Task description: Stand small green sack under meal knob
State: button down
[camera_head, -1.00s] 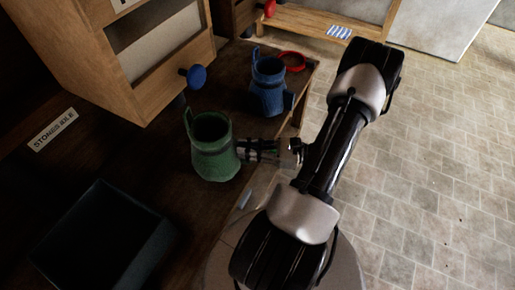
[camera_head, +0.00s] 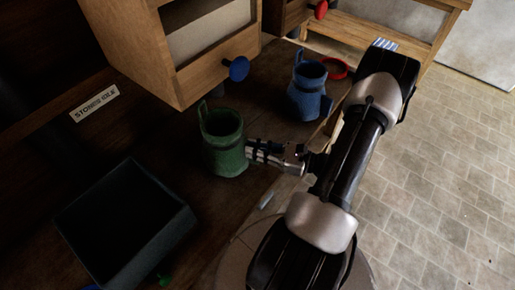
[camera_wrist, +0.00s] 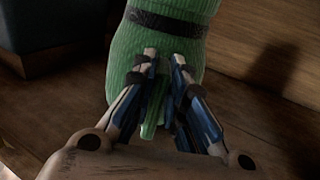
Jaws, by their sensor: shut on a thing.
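The small green sack (camera_head: 225,155), open-topped with a dark band and an upright tab, is upright over the dark bench. My gripper (camera_head: 254,151) is at its right side. In the wrist view, my fingers (camera_wrist: 160,100) are shut on a green tab of the sack (camera_wrist: 165,40). I cannot tell whether the sack's base touches the bench. A blue knob (camera_head: 237,69) sticks out of a wooden box front behind the sack, up and slightly right. A red knob (camera_head: 320,10) is farther back. I cannot read which one is the meal knob.
A blue sack (camera_head: 307,98) stands right of the green sack, with a red ring (camera_head: 336,69) behind it. A dark open tray (camera_head: 75,232) is at the lower left. The wooden box (camera_head: 165,65) overhangs the back. Bare bench (camera_head: 165,150) lies left of the green sack.

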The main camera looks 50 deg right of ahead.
dwell(0.4)
jog(key=c, duration=1.5)
grip_release()
jog(key=shift+c, duration=0.2)
